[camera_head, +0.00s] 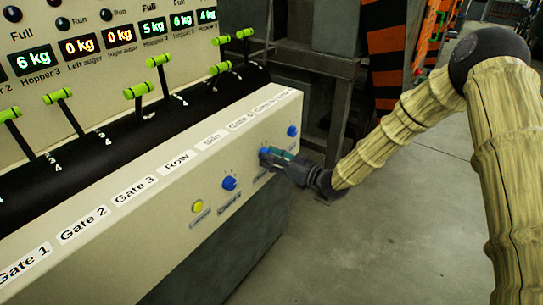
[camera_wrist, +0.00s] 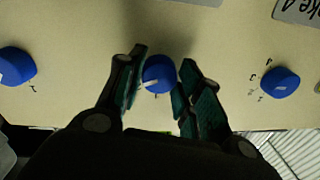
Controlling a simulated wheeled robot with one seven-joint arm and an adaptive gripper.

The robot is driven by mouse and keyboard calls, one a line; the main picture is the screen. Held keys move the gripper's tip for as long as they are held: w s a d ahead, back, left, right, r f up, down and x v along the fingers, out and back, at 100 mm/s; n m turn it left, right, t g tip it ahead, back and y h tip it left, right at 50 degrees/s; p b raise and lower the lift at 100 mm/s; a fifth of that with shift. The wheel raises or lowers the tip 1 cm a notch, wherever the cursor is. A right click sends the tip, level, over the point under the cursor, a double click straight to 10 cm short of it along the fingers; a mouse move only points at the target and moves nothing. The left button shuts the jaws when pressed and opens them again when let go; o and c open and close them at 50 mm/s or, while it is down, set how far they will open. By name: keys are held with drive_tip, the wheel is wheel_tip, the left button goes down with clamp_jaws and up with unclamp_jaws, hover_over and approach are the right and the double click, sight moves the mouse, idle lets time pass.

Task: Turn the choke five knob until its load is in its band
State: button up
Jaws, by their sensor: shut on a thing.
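My gripper (camera_head: 277,158) is at the front panel, its two green-padded fingers shut on a blue knob. In the wrist view the fingers (camera_wrist: 159,82) stand either side of this blue knob (camera_wrist: 159,72), which has a white pointer mark towards its lower left. The held knob (camera_head: 264,153) is partly hidden by the fingers in the head view, and its own label cannot be read. Small lit displays above show kilogram values, such as 6 kg (camera_head: 34,60), 0 kg (camera_head: 81,47) and 5 kg (camera_head: 152,28). I cannot tell which display belongs to the held knob.
Another blue knob (camera_head: 229,183) and a yellow button (camera_head: 197,206) lie left of my gripper; one blue knob (camera_head: 292,131) lies right. In the wrist view a label ending in "ke 4" (camera_wrist: 297,10) shows top right. Green-handled levers (camera_head: 137,90) stand above. The concrete floor (camera_head: 400,230) is clear.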

drive_tip(key=shift+s+m+t+p, duration=0.2)
drive_tip(key=shift+m+p, duration=0.45)
drive_tip(key=shift+m, duration=2.8)
drive_tip(key=shift+w+m+t+p, duration=0.1)
drive_tip(key=shift+m+t+p, duration=0.4)
drive_tip(key=shift+m, duration=3.25)
drive_tip(key=o, duration=1)
drive_tip(key=shift+o, duration=0.2)
drive_tip(key=r+v, duration=0.1)
drive_tip(key=v, duration=1.1)
drive_tip(key=shift+f, duration=0.3)
